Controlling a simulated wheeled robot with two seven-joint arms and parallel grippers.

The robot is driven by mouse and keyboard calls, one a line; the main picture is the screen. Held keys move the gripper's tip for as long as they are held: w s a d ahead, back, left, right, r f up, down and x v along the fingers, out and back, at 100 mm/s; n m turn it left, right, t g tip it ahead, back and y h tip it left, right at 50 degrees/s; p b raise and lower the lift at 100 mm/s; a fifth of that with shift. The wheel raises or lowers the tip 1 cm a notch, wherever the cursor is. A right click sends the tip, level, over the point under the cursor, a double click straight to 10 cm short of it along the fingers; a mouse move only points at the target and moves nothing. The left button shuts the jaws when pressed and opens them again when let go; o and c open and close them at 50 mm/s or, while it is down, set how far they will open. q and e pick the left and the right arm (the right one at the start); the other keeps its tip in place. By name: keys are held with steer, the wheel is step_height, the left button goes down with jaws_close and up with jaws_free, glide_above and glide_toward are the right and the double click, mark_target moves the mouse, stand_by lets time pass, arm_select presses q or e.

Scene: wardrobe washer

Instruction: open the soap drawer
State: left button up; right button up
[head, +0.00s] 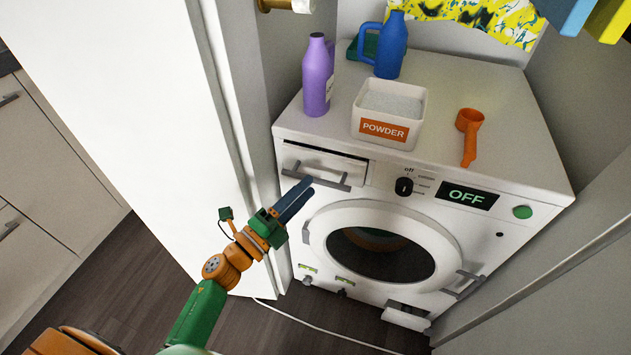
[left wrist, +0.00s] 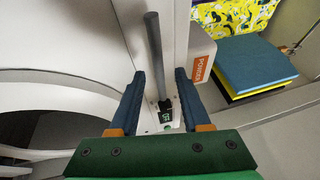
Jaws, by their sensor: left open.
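The soap drawer (head: 328,160) is at the upper left of the white washer's front; it looks shut or nearly so, with a thin dark line along its top. Its grey bar handle (head: 330,184) runs across the front. My left gripper (head: 307,182) is open, with its blue fingertips at the handle's left part. In the left wrist view the handle (left wrist: 153,35) shows as a grey bar between the spread fingers of my left gripper (left wrist: 160,75), with gaps on both sides. My right gripper is in neither view.
On the washer top stand a purple bottle (head: 318,75), a blue jug (head: 391,45), a white powder box (head: 389,108) and an orange scoop (head: 469,135). The round door (head: 325,222) is below the drawer. A white wall panel (head: 130,100) rises close on the left.

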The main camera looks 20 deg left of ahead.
mark_target(316, 178)
arm_select(q)
steer(key=x, duration=0.4)
steer(key=shift+f, duration=0.1)
jaws_close()
stand_by(1.3)
